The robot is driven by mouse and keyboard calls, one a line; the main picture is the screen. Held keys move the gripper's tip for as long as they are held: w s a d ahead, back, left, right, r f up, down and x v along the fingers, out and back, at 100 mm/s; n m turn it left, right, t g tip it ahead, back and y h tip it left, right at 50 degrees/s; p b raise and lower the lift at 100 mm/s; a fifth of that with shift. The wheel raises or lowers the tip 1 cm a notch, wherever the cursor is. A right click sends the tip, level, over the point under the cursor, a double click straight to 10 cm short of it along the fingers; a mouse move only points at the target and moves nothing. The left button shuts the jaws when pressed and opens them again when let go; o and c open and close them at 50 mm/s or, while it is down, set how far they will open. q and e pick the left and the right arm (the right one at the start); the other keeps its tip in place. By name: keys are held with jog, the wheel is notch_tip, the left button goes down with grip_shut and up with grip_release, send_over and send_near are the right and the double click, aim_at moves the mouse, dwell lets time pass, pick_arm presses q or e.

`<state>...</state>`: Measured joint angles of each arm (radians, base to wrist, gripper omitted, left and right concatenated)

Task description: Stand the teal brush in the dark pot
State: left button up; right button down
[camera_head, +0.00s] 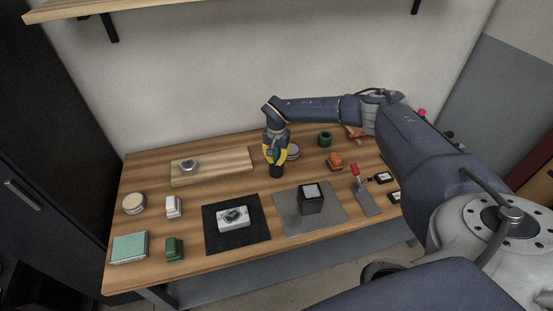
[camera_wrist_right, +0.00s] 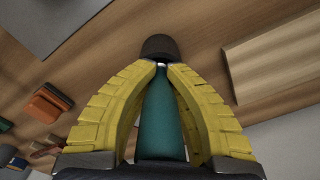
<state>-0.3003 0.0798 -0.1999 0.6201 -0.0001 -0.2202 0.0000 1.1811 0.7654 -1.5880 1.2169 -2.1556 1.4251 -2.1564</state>
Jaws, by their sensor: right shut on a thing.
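My right gripper (camera_head: 276,157) has its yellow fingers closed around the teal brush (camera_wrist_right: 162,120) and points down over the table. The brush also shows as a small teal patch between the fingers in the head view (camera_head: 274,149). The dark pot (camera_head: 276,172) stands directly under the fingertips, near the middle of the table. In the right wrist view, the dark pot (camera_wrist_right: 158,46) is just beyond the fingertips, with a small pale part of the brush against it. I cannot tell whether the brush's end is inside the pot. My left gripper is out of view.
A wooden board (camera_head: 214,168) with a small round metal item lies left of the pot. A grey mat (camera_head: 330,217) with a dark block and a black mat (camera_head: 261,241) are in front. An orange item (camera_head: 335,161) and a green ring (camera_head: 324,138) stand to the right.

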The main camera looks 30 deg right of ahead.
jog(key=c, duration=1.5)
grip_release()
notch_tip(320, 180, up, 12)
jog(key=shift+r, duration=0.15)
